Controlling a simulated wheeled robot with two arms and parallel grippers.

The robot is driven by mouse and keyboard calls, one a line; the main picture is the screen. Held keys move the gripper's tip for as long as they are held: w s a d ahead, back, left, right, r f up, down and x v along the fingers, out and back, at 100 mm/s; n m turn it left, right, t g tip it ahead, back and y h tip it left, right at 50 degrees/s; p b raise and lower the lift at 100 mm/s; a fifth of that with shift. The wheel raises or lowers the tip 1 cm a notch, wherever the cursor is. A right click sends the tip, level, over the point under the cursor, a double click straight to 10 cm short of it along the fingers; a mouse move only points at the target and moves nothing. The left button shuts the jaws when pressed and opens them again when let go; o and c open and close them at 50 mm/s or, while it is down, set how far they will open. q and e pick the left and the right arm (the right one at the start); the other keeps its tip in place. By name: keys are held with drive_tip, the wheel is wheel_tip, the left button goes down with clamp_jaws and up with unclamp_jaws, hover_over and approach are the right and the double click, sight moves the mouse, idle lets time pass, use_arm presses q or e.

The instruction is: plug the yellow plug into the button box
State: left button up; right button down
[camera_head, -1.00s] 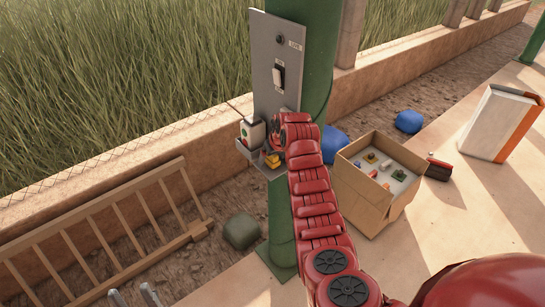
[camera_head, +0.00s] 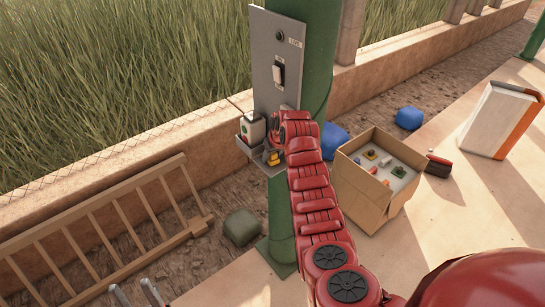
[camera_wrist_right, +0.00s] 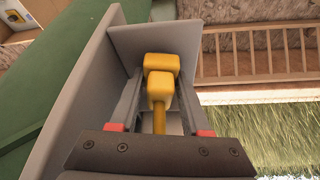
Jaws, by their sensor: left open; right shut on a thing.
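The yellow plug (camera_head: 273,158) is at the grey shelf low on the panel, and it also shows in the right wrist view (camera_wrist_right: 160,88) with a yellow stem toward the wrist. My right gripper (camera_wrist_right: 165,65) is shut on it, with one finger on each side. In the head view my red right arm hides most of this gripper. The button box (camera_head: 252,127), pale with red and green buttons, sits on the shelf just left of the plug. Its socket is hidden, and I cannot tell whether the plug touches the box. My left gripper (camera_head: 135,294) is open and empty at the bottom left.
The grey panel (camera_head: 277,65) with a switch is on a green post (camera_head: 318,60). The shelf (camera_wrist_right: 150,38) has raised walls close around the right gripper. A wooden railing (camera_head: 105,225) is left; a cardboard box (camera_head: 362,195) of small parts is right.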

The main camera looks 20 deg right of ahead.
sight(276, 160)
drive_tip(key=shift+b, duration=0.8)
drive_tip(key=shift+s+r, duration=0.1)
drive_tip(key=shift+r, duration=0.2)
drive_tip(key=shift+s+d+b, duration=0.15)
drive_tip(key=shift+s+b, duration=0.15)
drive_tip(key=shift+s, duration=0.4)
drive_tip(key=shift+s+d+b, duration=0.15)
drive_tip(key=shift+s+b, duration=0.1)
drive_tip(key=shift+s, duration=0.4)
drive_tip(key=s+d+p, duration=0.1)
drive_tip(key=s+d, duration=0.1)
drive_tip(key=s, duration=1.3)
